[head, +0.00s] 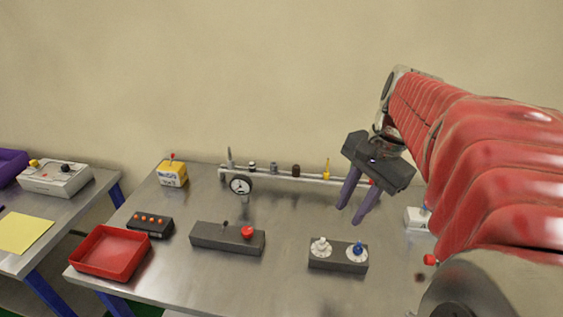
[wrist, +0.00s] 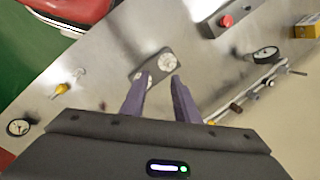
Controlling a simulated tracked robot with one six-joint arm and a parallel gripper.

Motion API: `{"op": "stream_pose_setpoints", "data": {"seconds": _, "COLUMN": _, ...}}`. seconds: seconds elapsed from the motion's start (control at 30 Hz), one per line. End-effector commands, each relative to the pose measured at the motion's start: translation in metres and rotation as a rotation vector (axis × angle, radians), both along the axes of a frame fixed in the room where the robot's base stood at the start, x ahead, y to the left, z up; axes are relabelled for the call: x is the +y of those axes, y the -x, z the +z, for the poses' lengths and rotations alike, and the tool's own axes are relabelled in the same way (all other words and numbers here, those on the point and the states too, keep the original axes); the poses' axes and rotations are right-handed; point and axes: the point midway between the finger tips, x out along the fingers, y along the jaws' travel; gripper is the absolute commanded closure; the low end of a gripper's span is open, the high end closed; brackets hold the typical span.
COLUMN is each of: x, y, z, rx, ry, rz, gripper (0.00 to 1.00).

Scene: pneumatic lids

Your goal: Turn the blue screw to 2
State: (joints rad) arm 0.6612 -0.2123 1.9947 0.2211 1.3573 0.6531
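The blue screw (head: 359,247) stands on the right-hand white dial of a dark grey box (head: 338,264) on the metal table. A white screw (head: 321,243) stands on the left-hand dial. The dial numbers are too small to read. My gripper (head: 349,214) is in the air above and behind the box, its two purple fingers apart with nothing between them. In the wrist view the fingers (wrist: 158,79) point towards the box (wrist: 150,66); one dial (wrist: 167,62) shows clearly, and the other is partly hidden by the left finger. The blue colour cannot be made out there.
A box with a red button (head: 247,232) stands left of the dial box. A rail with fittings (head: 290,174) and a gauge (head: 240,185) runs along the back. A red tray (head: 110,252) is at the front left. Bare table surrounds the dial box.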

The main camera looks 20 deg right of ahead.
Motion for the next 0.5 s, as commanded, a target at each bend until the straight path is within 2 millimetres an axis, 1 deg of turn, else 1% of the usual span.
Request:
{"op": "stream_pose_setpoints", "data": {"seconds": 0.03, "x": -0.016, "y": 0.001, "z": 0.000, "rx": 0.019, "ry": -0.033, "rz": -0.073, "gripper": 0.72}}
{"op": "stream_pose_setpoints", "data": {"seconds": 0.2, "x": -0.061, "y": 0.009, "z": 0.003, "rx": 0.081, "ry": -0.147, "rz": -0.312, "gripper": 0.72}}
{"op": "stream_pose_setpoints", "data": {"seconds": 0.3, "x": -0.085, "y": 0.015, "z": 0.004, "rx": 0.110, "ry": -0.206, "rz": -0.429, "gripper": 0.72}}
{"op": "stream_pose_setpoints", "data": {"seconds": 0.4, "x": -0.101, "y": 0.021, "z": 0.004, "rx": 0.131, "ry": -0.248, "rz": -0.510, "gripper": 0.72}}
{"op": "stream_pose_setpoints", "data": {"seconds": 0.5, "x": -0.109, "y": 0.024, "z": 0.005, "rx": 0.142, "ry": -0.271, "rz": -0.553, "gripper": 0.72}}
